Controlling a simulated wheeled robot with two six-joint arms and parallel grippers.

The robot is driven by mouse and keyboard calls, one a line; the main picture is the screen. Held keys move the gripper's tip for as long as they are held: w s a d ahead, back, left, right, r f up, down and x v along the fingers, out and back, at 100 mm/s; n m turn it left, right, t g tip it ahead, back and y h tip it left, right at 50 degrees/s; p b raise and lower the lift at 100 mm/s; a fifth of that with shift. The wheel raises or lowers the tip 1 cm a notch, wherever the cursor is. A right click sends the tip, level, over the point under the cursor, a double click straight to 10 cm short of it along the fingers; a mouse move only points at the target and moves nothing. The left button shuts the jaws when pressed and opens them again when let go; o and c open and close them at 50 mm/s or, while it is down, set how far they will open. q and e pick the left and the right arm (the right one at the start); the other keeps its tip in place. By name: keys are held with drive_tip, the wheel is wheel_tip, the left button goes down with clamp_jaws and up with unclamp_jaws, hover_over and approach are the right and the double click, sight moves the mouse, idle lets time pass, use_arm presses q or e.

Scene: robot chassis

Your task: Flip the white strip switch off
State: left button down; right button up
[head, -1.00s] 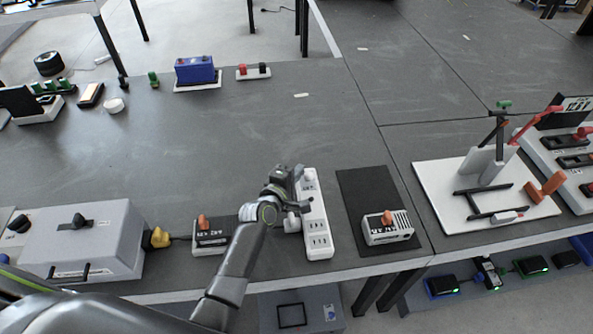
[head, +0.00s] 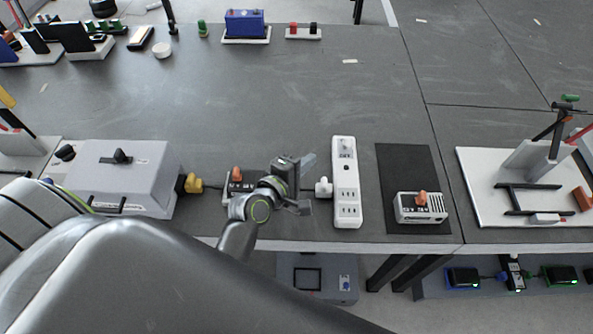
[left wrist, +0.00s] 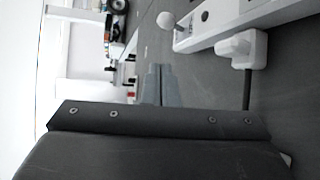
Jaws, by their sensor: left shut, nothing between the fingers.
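The white power strip (head: 347,205) lies lengthwise near the table's front edge. A round knob-like switch (head: 345,145) sits at its far end, and outlets fill the near part. A white plug (head: 323,187) is at its left side. My left gripper (head: 308,162) is shut and empty, to the left of the strip and apart from it. In the left wrist view the closed fingertips (left wrist: 161,84) are in the middle, while the strip (left wrist: 235,20), knob (left wrist: 166,20) and plug (left wrist: 240,48) are at upper right. My right gripper is not in view.
Left of the strip are a small box with an orange lever (head: 237,174) and a grey box with a black handle (head: 122,170). Right of it, a white box with an orange switch (head: 421,207) stands on a black mat (head: 405,165).

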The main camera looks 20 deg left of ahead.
use_arm(q)
drive_tip(key=shift+v, duration=2)
